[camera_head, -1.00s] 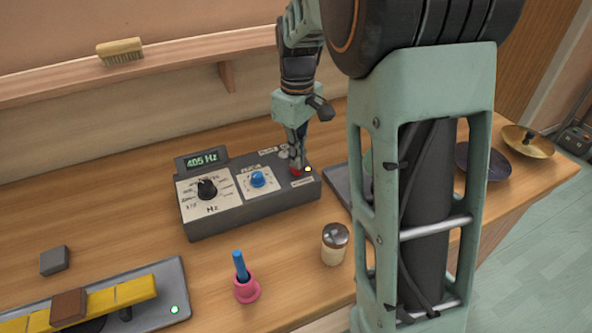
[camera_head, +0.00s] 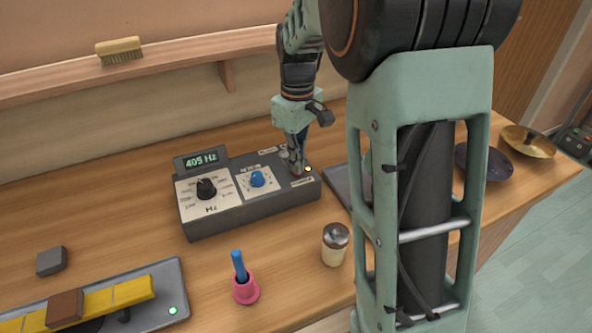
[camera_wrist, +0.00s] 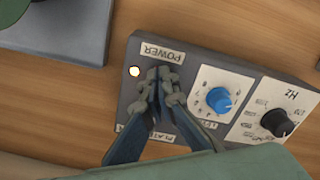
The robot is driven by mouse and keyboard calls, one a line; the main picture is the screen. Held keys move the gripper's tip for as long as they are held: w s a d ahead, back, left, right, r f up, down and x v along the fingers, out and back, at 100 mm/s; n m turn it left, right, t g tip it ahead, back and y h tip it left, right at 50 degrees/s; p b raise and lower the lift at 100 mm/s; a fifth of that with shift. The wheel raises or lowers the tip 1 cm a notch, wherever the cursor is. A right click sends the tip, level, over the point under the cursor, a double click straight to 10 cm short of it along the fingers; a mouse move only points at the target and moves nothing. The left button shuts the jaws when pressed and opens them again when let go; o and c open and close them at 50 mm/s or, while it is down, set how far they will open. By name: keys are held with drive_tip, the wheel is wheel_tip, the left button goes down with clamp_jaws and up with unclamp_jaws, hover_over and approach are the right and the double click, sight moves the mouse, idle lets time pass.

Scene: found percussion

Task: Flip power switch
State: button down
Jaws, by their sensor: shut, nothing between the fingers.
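The grey signal generator box (camera_head: 250,214) stands on the bench with a lit display (camera_head: 201,159) reading 405 Hz, a black dial (camera_head: 206,188) and a blue knob (camera_head: 257,179). Its right end carries the power area, with a POWER label (camera_wrist: 162,53) and a glowing pale indicator (camera_wrist: 134,71), also seen in the head view (camera_head: 309,169). My gripper (camera_head: 297,168) is shut and empty, pointing down over this area. In the wrist view its fingertips (camera_wrist: 158,76) are just beside the label and hide the power switch. I cannot tell whether they touch it.
A shaker jar (camera_head: 335,245) and a pink holder (camera_head: 246,291) with a blue stick stand in front of the box. A yellow bar instrument (camera_head: 130,290) is at front left. Metal bowls (camera_head: 528,141) sit at right. A shelf with a brush (camera_head: 119,50) runs behind.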

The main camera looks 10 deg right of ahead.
drive_tip(key=shift+f, duration=0.35)
drive_tip(key=shift+r+p, duration=2.7)
drive_tip(key=shift+r, duration=0.9)
